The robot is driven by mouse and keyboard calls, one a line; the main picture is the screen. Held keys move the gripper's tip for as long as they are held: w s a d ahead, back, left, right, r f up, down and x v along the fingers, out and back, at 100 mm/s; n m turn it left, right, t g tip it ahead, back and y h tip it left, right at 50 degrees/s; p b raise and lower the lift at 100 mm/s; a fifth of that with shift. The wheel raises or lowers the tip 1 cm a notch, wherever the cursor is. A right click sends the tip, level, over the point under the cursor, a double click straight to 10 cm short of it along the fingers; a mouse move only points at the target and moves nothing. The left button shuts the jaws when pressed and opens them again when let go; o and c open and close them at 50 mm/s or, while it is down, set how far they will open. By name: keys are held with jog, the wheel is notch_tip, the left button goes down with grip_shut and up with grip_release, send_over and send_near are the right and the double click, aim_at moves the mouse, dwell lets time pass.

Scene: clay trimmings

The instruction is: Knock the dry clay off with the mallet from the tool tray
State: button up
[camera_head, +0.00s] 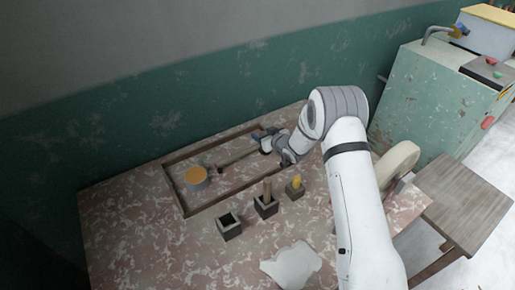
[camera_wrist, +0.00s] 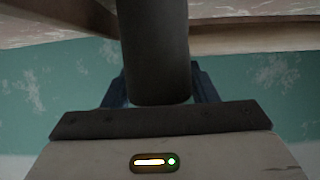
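In the head view my gripper (camera_head: 268,141) is over the right part of the wooden-rimmed tool tray (camera_head: 178,206). A thin dark rod (camera_head: 238,160), apparently the mallet, slants from it down to the left over the tray. In the wrist view a thick dark cylinder (camera_wrist: 155,45), apparently part of the same tool, is between the blue fingers of my gripper (camera_wrist: 160,88). They appear shut on it, but it hides their contact. I cannot tell whether the rod's far end rests in the tray. A whitish lump (camera_head: 292,266), perhaps the dry clay, lies at the table's front.
A round tin with an orange top (camera_head: 196,178) stands in the tray's left part. Before the tray are an empty square holder (camera_head: 229,229), one with a wooden peg (camera_head: 266,207) and one with a yellow piece (camera_head: 295,190).

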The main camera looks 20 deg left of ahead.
jog(key=c, duration=0.8)
